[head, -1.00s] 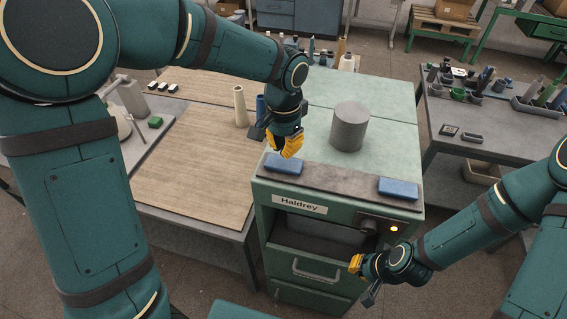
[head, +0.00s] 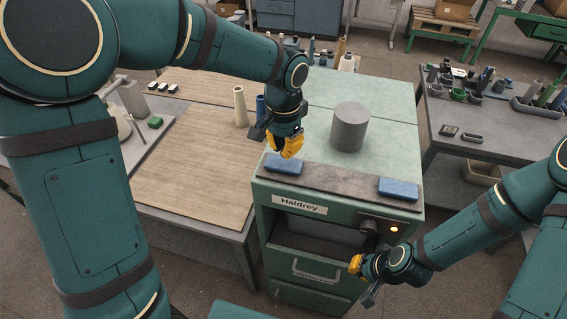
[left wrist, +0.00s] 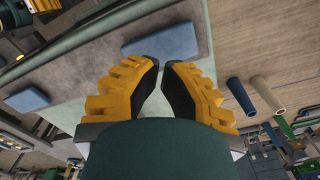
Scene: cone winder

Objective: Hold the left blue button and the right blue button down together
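The left blue button (head: 284,164) and the right blue button (head: 398,188) lie on the dark front strip of the green machine (head: 310,233). My left gripper (head: 289,154) hangs just above and behind the left button, apart from it as far as I can see. In the left wrist view its yellow fingers (left wrist: 164,64) converge with tips almost meeting and nothing between them. That view also shows the left button (left wrist: 163,42) beyond the tips and the right button (left wrist: 27,100) at the left. My right gripper (head: 356,264) is low in front of the machine, below the right button; its finger opening is unclear.
A grey cylinder (head: 350,126) stands on the machine top behind the buttons. A cream cone (head: 240,106) and a blue tube (head: 260,108) stand to the left. A cluttered table (head: 500,135) stands at the right.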

